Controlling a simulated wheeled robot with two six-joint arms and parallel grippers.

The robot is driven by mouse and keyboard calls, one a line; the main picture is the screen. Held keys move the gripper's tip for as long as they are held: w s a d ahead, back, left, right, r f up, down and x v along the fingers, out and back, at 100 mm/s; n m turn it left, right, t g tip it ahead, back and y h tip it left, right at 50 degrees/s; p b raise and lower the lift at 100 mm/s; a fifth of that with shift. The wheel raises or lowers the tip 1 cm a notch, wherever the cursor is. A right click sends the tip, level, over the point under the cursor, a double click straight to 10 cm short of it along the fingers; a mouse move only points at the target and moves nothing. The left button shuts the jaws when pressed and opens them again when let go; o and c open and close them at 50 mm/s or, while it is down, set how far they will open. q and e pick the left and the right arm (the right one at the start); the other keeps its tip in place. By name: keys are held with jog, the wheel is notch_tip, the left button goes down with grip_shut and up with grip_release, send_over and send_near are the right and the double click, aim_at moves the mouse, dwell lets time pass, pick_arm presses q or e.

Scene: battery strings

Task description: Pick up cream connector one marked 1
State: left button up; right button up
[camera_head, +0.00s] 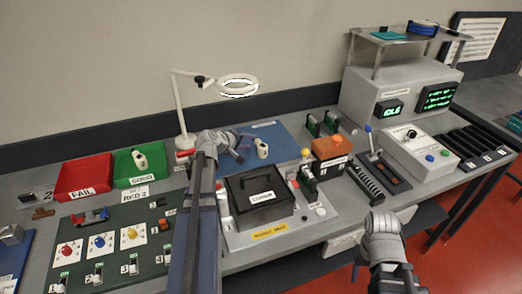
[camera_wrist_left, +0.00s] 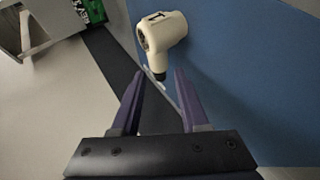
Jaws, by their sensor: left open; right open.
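A cream connector (camera_head: 262,148) stands on the blue mat (camera_head: 282,141) in the head view. It also shows in the left wrist view (camera_wrist_left: 166,33), with a dark mark on top that looks like a 1. Its dark narrow end points toward my left gripper (camera_head: 243,146). In the left wrist view the two purple fingers (camera_wrist_left: 159,88) are open and empty, with the connector just beyond their tips and no clear contact. A second cream connector (camera_head: 140,161) lies in the green bin (camera_head: 122,171). My right gripper (camera_head: 382,222) is open at the lower right, away from the connectors.
A red FAIL bin (camera_head: 82,175) stands at the left. A ring lamp (camera_head: 239,86) rises behind my left gripper. A black COVER box (camera_head: 258,197) stands in front of the mat. An orange-topped unit (camera_head: 331,146) stands to the right of the mat.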

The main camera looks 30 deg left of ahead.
aim_at(256, 142)
pick_arm(q)
jog(key=b+x, duration=0.1)
jog(key=x, duration=0.3)
jog(key=shift+d+b, duration=0.2)
jog(key=shift+b, duration=0.1)
grip_shut()
